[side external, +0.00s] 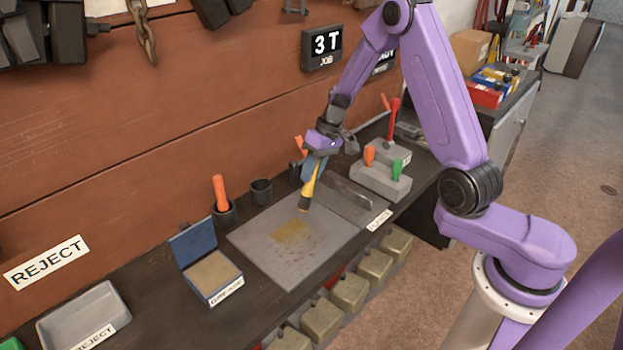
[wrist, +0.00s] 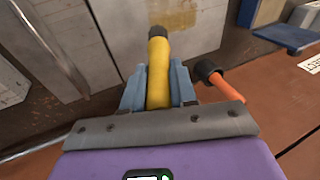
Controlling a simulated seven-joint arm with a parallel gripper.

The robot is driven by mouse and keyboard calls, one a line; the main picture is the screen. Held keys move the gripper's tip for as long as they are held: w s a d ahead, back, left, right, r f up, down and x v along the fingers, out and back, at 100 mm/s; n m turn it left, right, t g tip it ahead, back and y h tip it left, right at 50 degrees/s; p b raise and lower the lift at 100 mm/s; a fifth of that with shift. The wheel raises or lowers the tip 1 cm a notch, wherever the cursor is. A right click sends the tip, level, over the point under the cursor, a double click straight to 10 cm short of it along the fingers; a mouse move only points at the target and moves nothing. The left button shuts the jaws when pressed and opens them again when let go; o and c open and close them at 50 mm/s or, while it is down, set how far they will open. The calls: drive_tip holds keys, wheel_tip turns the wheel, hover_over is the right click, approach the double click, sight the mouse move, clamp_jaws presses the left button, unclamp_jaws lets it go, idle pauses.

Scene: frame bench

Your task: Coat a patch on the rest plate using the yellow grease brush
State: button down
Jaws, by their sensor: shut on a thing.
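My gripper (side external: 316,163) is shut on the yellow grease brush (side external: 310,190), which hangs dark tip down over the far right part of the grey rest plate (side external: 275,262). I cannot tell whether the tip touches the plate. In the wrist view the yellow brush (wrist: 158,55) sits between the blue fingers of my gripper (wrist: 158,85), its dark end pointing away. A yellowish-brown smear (side external: 292,231) lies on the plate, just left of and below the tip. The grease box (side external: 213,274) stands left of the plate with its blue lid open and a tan surface inside.
An orange-handled tool (side external: 219,190) stands in a dark cup, and an empty-looking cup (side external: 261,191) is beside it. A grey block with orange and green knobs (side external: 381,181) stands right of the plate. A reject tray (side external: 83,318) sits front left. The wooden wall closes the back.

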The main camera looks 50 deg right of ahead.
drive_tip(key=shift+r, duration=2.05)
drive_tip(key=s+a, duration=0.3)
drive_tip(key=a, duration=0.8)
drive_tip(key=shift+f, duration=3.85)
drive_tip(key=shift+d, duration=5.45)
drive_tip(key=shift+a, duration=5.4)
wheel_tip(320, 180, up, 8)
drive_tip(key=shift+f, duration=0.15)
drive_tip(key=shift+d, duration=0.1)
